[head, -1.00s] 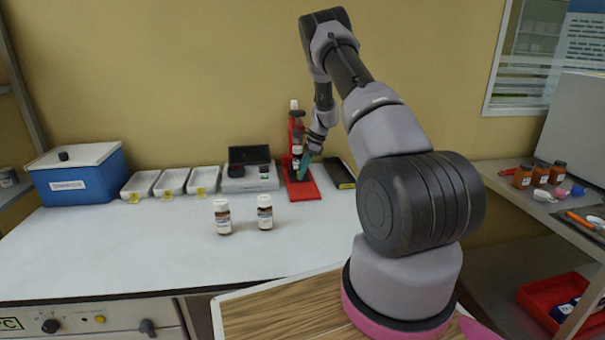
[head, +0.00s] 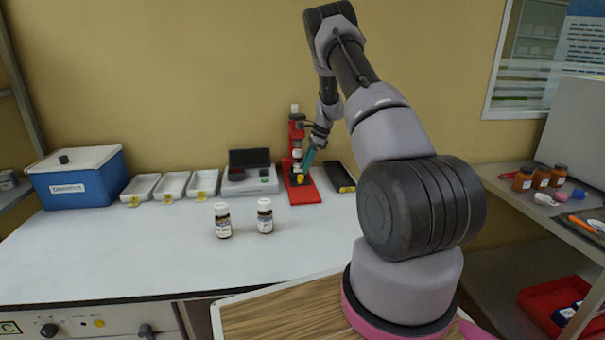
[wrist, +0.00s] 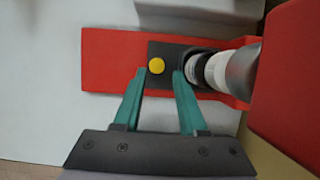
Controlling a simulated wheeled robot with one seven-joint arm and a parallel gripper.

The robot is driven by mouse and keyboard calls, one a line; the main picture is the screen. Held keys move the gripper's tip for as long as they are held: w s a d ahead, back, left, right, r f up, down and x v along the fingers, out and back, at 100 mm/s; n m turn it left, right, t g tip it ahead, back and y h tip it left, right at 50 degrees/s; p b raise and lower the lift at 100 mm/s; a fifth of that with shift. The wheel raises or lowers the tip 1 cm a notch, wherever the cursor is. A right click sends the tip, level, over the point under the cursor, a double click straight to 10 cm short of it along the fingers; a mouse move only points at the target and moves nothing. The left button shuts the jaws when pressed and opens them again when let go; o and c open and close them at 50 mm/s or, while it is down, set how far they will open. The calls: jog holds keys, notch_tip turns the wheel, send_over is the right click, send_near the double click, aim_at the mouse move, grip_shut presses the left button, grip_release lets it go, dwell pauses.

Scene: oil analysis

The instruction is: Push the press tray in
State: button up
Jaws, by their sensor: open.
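The red press (head: 297,135) stands at the back of the bench on a red base plate (wrist: 112,60). Its dark press tray (wrist: 160,49) carries a round yellow knob (wrist: 156,66), also visible in the head view (head: 299,182). A white and dark cylindrical part (wrist: 212,70) sits over or at the tray's right end in the wrist view. My gripper (wrist: 158,76) is open and empty, with teal fingers. In the wrist view its tips overlap the tray on either side of the knob; I cannot tell whether they touch. In the head view my gripper (head: 308,161) is just right of the press column.
Two small bottles (head: 223,220) (head: 265,216) stand on the bench in front. A grey device (head: 250,180) is left of the press, and a black tray (head: 339,177) is right of it. White trays (head: 172,186) and a blue box (head: 77,180) stand farther left.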

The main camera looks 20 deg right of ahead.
jog(key=v, duration=0.7)
jog(key=shift+f, duration=0.1)
